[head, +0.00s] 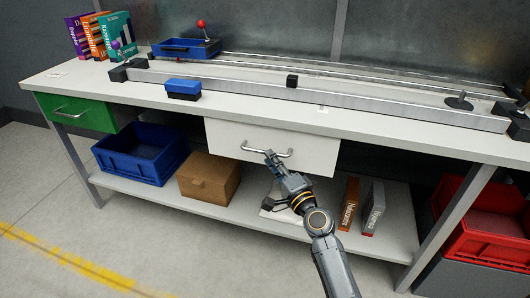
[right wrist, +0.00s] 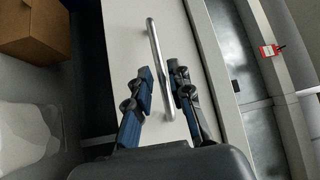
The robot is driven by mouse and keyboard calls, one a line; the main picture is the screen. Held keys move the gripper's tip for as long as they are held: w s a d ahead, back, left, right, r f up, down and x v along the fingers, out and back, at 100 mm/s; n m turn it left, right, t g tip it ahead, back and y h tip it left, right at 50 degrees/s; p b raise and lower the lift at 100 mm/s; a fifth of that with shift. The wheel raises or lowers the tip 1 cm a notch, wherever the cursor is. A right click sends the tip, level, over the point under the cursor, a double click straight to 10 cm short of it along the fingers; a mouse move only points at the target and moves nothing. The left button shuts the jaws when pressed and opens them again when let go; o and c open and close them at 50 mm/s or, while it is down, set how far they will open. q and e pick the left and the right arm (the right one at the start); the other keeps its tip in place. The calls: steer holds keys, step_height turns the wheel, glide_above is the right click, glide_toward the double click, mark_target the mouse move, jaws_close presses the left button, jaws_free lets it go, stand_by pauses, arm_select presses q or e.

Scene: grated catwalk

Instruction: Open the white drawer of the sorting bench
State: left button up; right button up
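The white drawer (head: 305,148) is in the middle of the sorting bench, under its top, and its front looks shut. Its metal bar handle (head: 256,151) shows in the head view, with my right gripper (head: 272,157) at its right part. In the right wrist view the white drawer front (right wrist: 128,40) fills the middle, and the handle (right wrist: 157,60) runs between the two fingers of my right gripper (right wrist: 163,88). The fingers are open, one on each side of the bar, with a visible gap to it. My left gripper is in neither view.
A green drawer (head: 88,115) is at the bench's left end. The lower shelf holds a blue crate (head: 140,167), a cardboard box (head: 208,180) and upright boxes (head: 349,204). A red crate (head: 485,246) stands right. The floor in front is clear.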

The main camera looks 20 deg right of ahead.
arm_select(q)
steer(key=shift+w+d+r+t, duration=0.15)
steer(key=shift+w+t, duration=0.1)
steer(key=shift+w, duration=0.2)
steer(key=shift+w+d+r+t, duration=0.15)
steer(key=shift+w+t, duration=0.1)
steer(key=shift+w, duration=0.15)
arm_select(e)
steer(key=shift+x, duration=2.05)
steer(key=shift+f, duration=0.1)
jaws_close()
